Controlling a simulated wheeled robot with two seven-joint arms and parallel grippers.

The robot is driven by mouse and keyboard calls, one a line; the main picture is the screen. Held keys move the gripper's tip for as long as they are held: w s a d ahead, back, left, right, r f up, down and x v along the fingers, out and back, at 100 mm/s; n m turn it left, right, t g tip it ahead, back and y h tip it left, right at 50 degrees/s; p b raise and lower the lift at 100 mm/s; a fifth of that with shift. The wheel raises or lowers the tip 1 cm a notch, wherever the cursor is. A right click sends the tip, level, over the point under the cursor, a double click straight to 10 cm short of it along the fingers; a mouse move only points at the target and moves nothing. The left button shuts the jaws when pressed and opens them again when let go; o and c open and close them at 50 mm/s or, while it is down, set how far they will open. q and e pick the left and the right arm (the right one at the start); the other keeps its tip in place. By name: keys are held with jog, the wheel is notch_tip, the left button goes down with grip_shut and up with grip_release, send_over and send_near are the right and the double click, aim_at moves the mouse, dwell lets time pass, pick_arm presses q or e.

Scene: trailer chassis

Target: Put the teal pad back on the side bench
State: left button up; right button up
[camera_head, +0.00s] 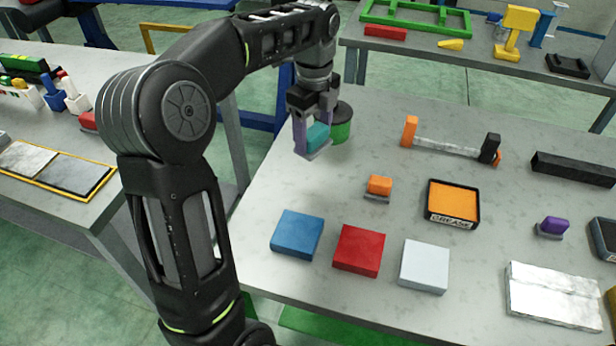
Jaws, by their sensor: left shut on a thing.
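My left gripper (314,130) is shut on the teal pad (318,136), a small teal block with a grey plate under it. It holds the pad over the far left part of the main grey table (400,125), just in front of a dark round can with a green band (341,124). The fingers hide part of the pad, and I cannot tell how high it is above the table. A side bench (95,212) stands at the left, partly behind my left arm. My right gripper is not in view.
An orange pad (380,185), a grease tray (453,203) and a purple pad (553,227) sit on the main table. Blue (297,234), red (359,250) and white (424,266) blocks line its front. Another bench (480,55) stands at the back right. The left bench holds a yellow-edged board (62,191).

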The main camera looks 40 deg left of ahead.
pick_arm(q)
jog(key=shift+a+f, duration=0.15)
jog(key=shift+f, duration=3)
jog(key=shift+f+p, duration=0.35)
jog(key=shift+f, duration=1.5)
jog(key=shift+f, duration=0.1)
jog(key=o, duration=1.6)
jog(key=shift+f, duration=0.1)
